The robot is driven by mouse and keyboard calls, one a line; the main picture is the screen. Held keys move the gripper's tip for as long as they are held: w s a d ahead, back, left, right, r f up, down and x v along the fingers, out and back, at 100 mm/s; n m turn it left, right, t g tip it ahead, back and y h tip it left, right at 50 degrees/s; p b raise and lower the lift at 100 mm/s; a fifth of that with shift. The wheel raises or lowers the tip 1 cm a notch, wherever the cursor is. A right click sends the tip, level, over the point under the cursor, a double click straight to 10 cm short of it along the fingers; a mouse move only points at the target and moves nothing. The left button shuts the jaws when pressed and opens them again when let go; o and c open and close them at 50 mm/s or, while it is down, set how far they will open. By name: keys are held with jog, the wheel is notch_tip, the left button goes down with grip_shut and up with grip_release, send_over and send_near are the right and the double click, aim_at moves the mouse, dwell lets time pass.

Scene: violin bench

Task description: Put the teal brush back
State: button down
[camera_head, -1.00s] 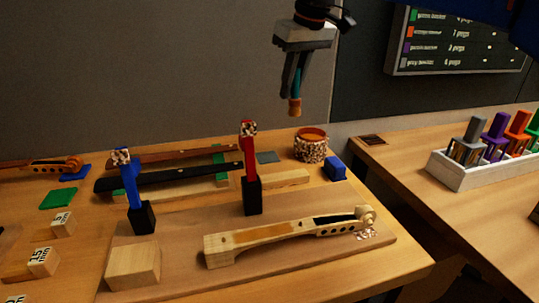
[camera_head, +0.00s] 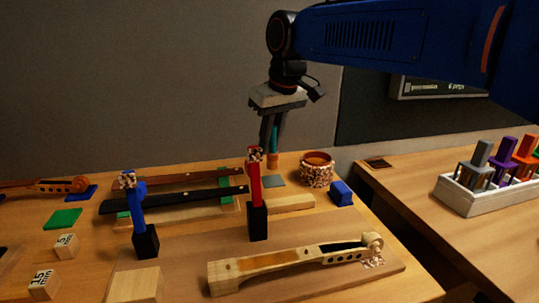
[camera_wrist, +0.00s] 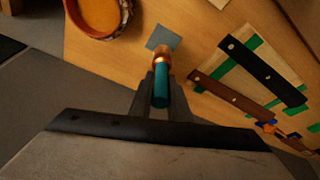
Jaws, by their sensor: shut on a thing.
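My gripper (camera_head: 273,142) is shut on the teal brush (camera_head: 273,143), which hangs upright with its copper and tan end pointing down. In the wrist view the teal brush (camera_wrist: 160,88) sits between the fingers, its copper end toward the grey square patch (camera_wrist: 164,38). In the head view the brush is above and behind the red clamp, near the grey patch (camera_head: 272,181) on the bench. A round speckled pot (camera_head: 317,174) with an orange-brown inside stands just right of the patch; its rim also shows in the wrist view (camera_wrist: 127,14).
A red clamp (camera_head: 256,200) and a blue clamp (camera_head: 141,218) stand upright in black blocks. A violin neck (camera_head: 295,263) lies on the front board. Dark fingerboards (camera_head: 170,202) lie at the back left. A blue block (camera_head: 341,193) sits right of the pot. A white rack (camera_head: 465,196) stands far right.

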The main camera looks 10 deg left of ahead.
aim_at(269, 151)
jog(key=shift+f, duration=1.85)
jog(key=shift+f, duration=0.15)
jog(key=c, duration=1.7)
grip_release()
jog(key=shift+o, duration=0.2)
jog(key=v, duration=1.2)
